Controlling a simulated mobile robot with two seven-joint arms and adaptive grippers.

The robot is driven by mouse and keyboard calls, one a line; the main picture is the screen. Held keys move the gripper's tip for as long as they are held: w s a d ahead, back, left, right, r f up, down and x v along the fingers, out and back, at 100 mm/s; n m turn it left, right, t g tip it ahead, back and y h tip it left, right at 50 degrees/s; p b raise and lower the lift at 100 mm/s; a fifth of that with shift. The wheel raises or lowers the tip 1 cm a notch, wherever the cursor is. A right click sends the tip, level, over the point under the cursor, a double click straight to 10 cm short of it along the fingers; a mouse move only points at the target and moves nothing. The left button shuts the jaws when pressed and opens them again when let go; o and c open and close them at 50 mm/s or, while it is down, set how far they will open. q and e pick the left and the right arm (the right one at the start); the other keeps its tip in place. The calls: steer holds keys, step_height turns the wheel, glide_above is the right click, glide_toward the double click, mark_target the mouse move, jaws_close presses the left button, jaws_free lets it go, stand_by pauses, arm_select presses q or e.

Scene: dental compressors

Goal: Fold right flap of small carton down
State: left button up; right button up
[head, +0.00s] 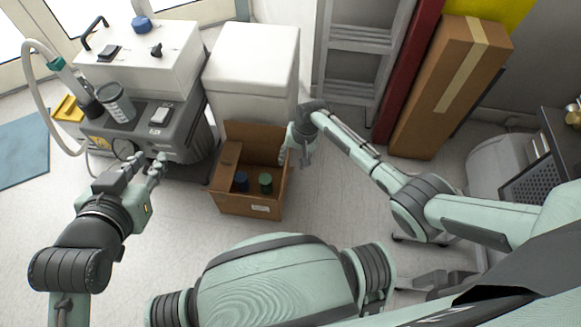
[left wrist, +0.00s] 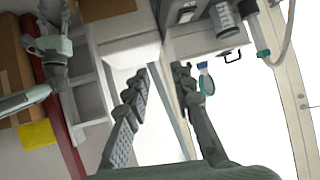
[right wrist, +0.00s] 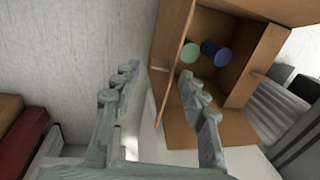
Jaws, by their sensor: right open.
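The small brown carton (head: 248,204) stands open on the floor. A dark blue cylinder (head: 241,181) and a green cylinder (head: 265,183) are inside. Its back flap (head: 256,137) stands up and its left flap (head: 229,158) shows at the left. The right side is partly hidden by my right gripper (head: 296,155), so the right flap's exact angle is unclear. In the right wrist view, my right gripper (right wrist: 158,100) is open, with a cardboard panel (right wrist: 173,50) edge-on beyond and between its fingers; I cannot tell contact. My left gripper (head: 151,167) is open and empty near the compressor.
The grey compressor unit (head: 180,130) with a white box stands left of the carton. A white cabinet (head: 250,75) stands behind it. A ladder (head: 360,55) and a tall taped carton (head: 450,85) lean at the right. The floor in front of the carton is clear.

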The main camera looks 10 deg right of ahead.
mark_target(290, 167)
steer(key=f, duration=0.1)
steer(key=f+b, duration=0.2)
steer(key=f, duration=0.1)
steer(key=shift+w+a+f, duration=0.1)
steer(key=shift+w+a, duration=0.05)
steer(key=shift+a, duration=0.2)
arm_select(q)
steer(key=w+d+r+t+h, duration=0.2)
steer(key=d+r+t, duration=0.3)
steer(key=r, duration=0.5)
steer(key=shift+w+d+m+h, duration=0.25)
steer(key=shift+d+m+h, duration=0.05)
steer(key=shift+d+h, duration=0.45)
arm_select(e)
steer(key=shift+f, duration=0.15)
jaws_close()
